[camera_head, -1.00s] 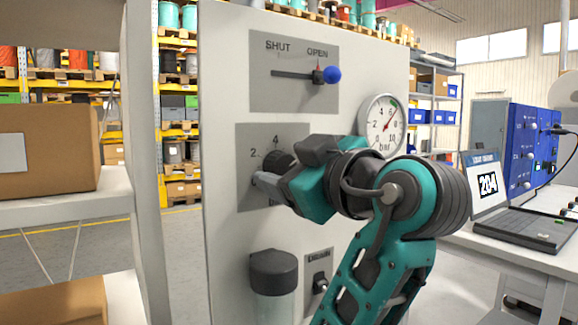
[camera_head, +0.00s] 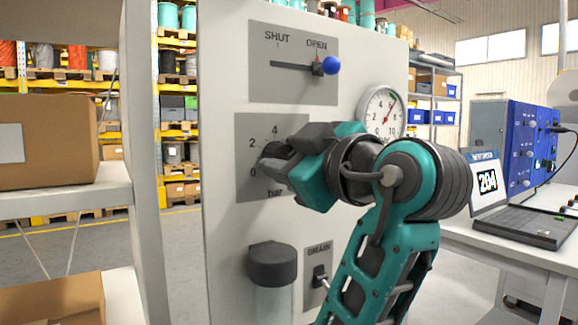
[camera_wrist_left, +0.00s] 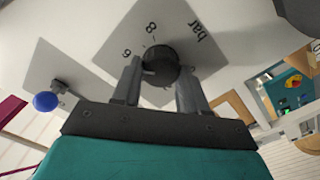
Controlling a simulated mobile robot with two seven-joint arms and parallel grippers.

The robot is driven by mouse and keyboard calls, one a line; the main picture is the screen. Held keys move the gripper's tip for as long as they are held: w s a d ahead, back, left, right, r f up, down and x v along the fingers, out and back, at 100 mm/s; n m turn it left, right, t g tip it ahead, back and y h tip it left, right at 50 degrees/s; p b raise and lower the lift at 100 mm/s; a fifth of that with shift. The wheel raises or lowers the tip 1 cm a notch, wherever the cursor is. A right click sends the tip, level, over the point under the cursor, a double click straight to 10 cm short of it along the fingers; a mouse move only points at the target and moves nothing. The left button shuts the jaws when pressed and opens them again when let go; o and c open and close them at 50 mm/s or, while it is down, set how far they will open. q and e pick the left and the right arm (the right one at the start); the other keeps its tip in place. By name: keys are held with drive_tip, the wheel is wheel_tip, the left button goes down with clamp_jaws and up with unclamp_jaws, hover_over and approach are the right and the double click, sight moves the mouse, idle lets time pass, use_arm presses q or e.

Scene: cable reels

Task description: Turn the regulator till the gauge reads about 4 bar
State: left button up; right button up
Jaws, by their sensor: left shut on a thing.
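The regulator is a dark round knob (camera_wrist_left: 160,64) on a grey plate (camera_head: 246,128) with a scale in bar, set in a pale upright panel. My left gripper (camera_head: 279,160) is shut on the knob; in the left wrist view (camera_wrist_left: 158,73) a finger lies on each side of it. In the head view the fingers cover much of the knob. The round white gauge (camera_head: 375,107) is at the panel's right edge. Its red needle points up and right, around the 6 bar side. My wrist hides the gauge's lower edge. My right gripper is not in view.
Above the regulator is a lever with a blue ball (camera_head: 331,65), standing at OPEN. Below are a dark-capped bowl (camera_head: 273,264) and a DRAIN switch (camera_head: 319,275). A shelf with a cardboard box (camera_head: 45,140) stands left.

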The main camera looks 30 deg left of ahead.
use_arm(q)
drive_tip(key=shift+f+n+b, duration=0.15)
drive_tip(key=shift+n+b, duration=2.4)
drive_tip(key=shift+n, duration=0.85)
drive_tip(key=shift+f+n+b, duration=0.1)
drive_tip(key=shift+n+b, duration=2.45)
drive_tip(key=shift+n, duration=0.85)
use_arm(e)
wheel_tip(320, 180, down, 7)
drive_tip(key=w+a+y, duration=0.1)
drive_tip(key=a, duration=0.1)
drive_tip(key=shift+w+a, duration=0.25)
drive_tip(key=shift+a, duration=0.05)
use_arm(q)
drive_tip(key=o, duration=1.1)
drive_tip(key=shift+s, duration=0.1)
drive_tip(key=shift+c, duration=0.2)
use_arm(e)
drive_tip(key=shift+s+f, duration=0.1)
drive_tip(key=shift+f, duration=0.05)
